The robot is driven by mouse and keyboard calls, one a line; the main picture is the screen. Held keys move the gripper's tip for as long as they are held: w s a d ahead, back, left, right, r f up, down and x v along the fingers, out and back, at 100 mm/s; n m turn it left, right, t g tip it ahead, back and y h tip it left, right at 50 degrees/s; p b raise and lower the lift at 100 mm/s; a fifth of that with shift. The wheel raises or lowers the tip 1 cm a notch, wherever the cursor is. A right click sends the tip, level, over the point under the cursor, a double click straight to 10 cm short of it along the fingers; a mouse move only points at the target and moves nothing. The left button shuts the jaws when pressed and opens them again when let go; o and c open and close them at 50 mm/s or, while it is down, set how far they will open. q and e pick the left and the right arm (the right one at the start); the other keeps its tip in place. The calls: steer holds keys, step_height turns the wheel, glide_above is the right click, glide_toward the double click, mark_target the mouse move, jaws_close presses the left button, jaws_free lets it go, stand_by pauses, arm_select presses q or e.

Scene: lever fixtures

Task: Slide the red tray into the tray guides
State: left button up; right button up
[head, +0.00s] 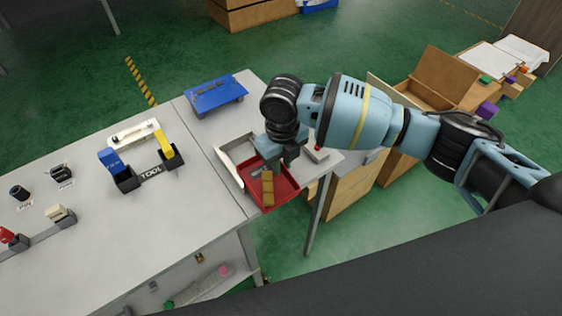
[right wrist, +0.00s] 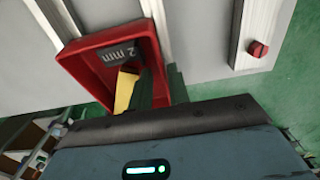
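The red tray (head: 289,188) lies at the table's near right edge in the head view, with its front part out toward the edge. A tan-yellow block (head: 267,190) is in it. The tray (right wrist: 88,70) also shows in the right wrist view, with a dark "2 mm" label inside and the yellow block (right wrist: 124,92). Pale guide rails (right wrist: 160,22) run away behind the tray; one light rail (head: 233,160) stands at its left in the head view. My right gripper (head: 272,170) is low over the tray; its grip is hidden. My left gripper is not in view.
A blue tray-like plate (head: 214,95) lies farther back on the table. A red knob (right wrist: 257,48) is on the right rail. Wooden boxes (head: 440,78) stand beyond my right arm.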

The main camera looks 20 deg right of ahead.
steer(key=shift+w+d, duration=0.25)
steer(key=shift+d, duration=0.1)
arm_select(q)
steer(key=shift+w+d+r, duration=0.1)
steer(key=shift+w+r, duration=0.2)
arm_select(e)
step_height(320, 180, up, 8)
steer(key=shift+s+a, duration=0.2)
steer(key=shift+a, duration=0.1)
steer(key=shift+f, duration=0.1)
